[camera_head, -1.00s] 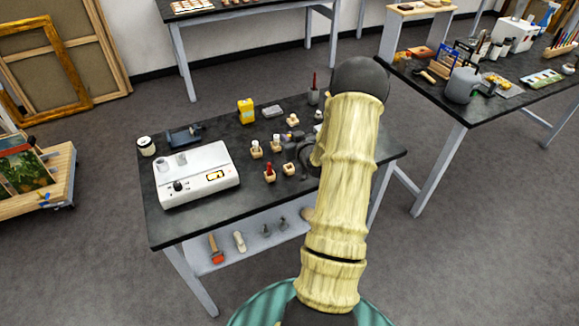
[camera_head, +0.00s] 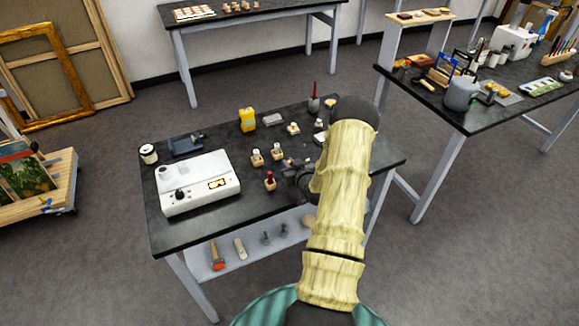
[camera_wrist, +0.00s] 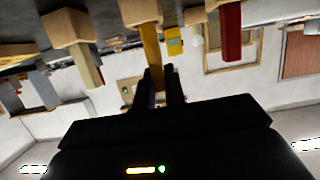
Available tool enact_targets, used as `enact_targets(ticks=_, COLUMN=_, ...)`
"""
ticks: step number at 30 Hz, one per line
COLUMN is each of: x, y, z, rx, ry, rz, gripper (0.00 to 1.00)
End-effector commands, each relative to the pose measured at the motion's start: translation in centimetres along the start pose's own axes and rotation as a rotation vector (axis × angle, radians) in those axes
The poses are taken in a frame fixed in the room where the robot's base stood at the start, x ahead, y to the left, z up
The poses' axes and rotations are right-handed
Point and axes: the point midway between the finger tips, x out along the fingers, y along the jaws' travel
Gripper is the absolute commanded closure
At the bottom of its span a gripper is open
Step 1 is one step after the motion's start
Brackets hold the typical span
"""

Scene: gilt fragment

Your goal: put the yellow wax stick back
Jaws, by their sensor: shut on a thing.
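The yellow wax stick (camera_wrist: 151,46) is between the two fingers of my gripper (camera_wrist: 161,85) in the wrist view, which is upside down. My gripper is shut on it. The stick's far end meets a small wooden block (camera_wrist: 139,11); I cannot tell whether it sits inside or just in front of it. In the head view my gripper (camera_head: 291,168) is low over the middle of the dark table (camera_head: 215,215), mostly covered by my arm. The stick is not clear there.
A red stick in a block (camera_head: 270,182) stands close left of my gripper. More blocks with pale sticks (camera_head: 257,158) stand behind it. A white device (camera_head: 198,183) fills the table's left side. A yellow container (camera_head: 247,119) stands farther back. The front right of the table is clear.

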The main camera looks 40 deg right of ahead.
Motion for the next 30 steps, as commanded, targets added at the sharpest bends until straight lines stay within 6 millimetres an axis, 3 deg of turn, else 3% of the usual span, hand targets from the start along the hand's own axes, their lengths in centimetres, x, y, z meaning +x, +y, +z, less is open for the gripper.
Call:
enact_targets(ticks=5, x=0.4, y=0.0, z=1.5, rx=0.001, ry=0.0, rz=0.0, gripper=1.0)
enact_targets(ticks=17, x=0.6, y=0.0, z=2.0, rx=0.0, ry=0.0, rz=0.0, gripper=1.0)
enact_targets(ticks=18, x=0.6, y=0.0, z=1.8, rx=0.0, ry=0.0, rz=0.0, gripper=0.8)
enact_targets(ticks=20, x=0.6, y=0.0, z=1.8, rx=0.0, ry=0.0, rz=0.0, gripper=0.69)
enact_targets(ticks=30, x=0.5, y=0.0, z=1.7, rx=0.0, ry=0.0, rz=0.0, gripper=0.67)
